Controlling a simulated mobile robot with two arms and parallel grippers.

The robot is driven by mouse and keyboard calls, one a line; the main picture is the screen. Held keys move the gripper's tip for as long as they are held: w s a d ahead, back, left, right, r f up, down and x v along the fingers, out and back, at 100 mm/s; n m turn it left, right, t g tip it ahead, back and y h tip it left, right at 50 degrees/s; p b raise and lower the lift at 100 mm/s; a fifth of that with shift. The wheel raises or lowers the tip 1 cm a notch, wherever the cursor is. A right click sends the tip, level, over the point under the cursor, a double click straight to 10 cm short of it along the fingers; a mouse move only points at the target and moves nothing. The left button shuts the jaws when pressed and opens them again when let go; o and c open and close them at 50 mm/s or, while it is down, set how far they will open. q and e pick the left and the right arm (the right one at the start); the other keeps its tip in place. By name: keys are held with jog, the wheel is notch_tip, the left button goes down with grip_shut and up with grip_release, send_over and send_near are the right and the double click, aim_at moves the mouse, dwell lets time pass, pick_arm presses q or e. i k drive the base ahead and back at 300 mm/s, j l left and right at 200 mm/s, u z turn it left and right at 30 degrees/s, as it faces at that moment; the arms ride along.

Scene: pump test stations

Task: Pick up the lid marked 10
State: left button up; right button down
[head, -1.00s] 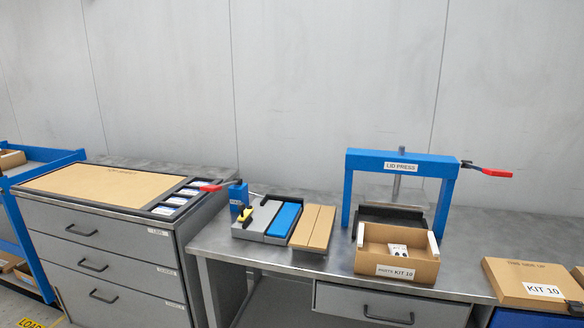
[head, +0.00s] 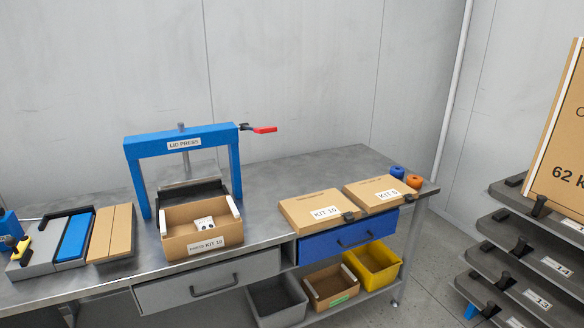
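The lid marked KIT 10 (head: 308,211) is a flat brown cardboard lid with a white label. It lies on the right part of the metal bench (head: 262,180), at the front edge above a blue drawer. A similar lid marked with another kit number (head: 378,192), seemingly KIT 5, lies just right of it. An open cardboard box labelled PARTS KIT 10 (head: 198,243) stands to the left, with a small white part inside. Neither of my grippers is in view.
The blue lid press (head: 182,143) stands behind the parts box, its red-handled lever pointing right. Blue and orange rolls (head: 412,181) sit at the bench's right end. Bins (head: 330,285) stand on the shelf below. A dark tray rack (head: 530,250) stands right. The bench behind the lids is clear.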

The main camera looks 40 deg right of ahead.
aim_at(308, 214)
jog(key=i+l+z, duration=0.15)
jog(key=l+z, duration=0.3)
jog(key=i+l+z, duration=0.2)
jog(key=z, duration=0.3)
jog(key=i+l+z, duration=0.25)
jog(key=l+z, duration=0.2)
